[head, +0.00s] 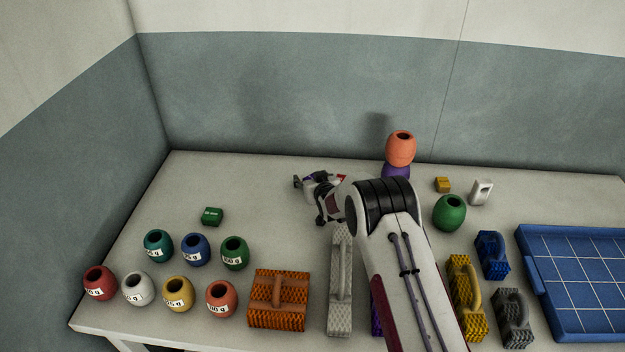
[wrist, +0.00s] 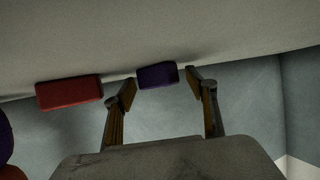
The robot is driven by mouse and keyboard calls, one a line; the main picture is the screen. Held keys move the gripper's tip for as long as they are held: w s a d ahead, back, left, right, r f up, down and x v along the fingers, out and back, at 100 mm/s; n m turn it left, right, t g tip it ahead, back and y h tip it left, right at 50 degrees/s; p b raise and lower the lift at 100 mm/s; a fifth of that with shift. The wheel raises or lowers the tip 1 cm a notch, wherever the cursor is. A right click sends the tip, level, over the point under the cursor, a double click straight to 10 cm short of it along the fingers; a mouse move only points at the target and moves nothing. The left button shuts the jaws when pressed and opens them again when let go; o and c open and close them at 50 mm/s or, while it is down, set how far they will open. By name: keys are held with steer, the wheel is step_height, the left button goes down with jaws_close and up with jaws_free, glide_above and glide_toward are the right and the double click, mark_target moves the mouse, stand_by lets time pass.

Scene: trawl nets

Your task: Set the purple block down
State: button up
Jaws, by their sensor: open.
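The purple block (wrist: 157,75) shows in the wrist view, between the two fingertips of my gripper (wrist: 161,82). The fingers stand apart, one on each side of the block, with a narrow gap on the right. The wrist picture is upside down, and the block appears to rest on the table top (wrist: 220,35). A red block (wrist: 70,93) stands beside it to the left, apart from it. In the head view my gripper (head: 304,184) is low over the back of the table, and I cannot make out the purple block there.
A coral jar (head: 400,146) stands on a purple jar (head: 396,170) right of my gripper. A green jar (head: 449,212), a yellow block (head: 442,184) and a green block (head: 212,216) are nearby. Several labelled jars, textured handled blocks and a blue tray (head: 533,270) fill the front.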

steer(key=shift+r, duration=0.15)
steer(key=shift+v, duration=3.7)
steer(key=shift+r, duration=0.1)
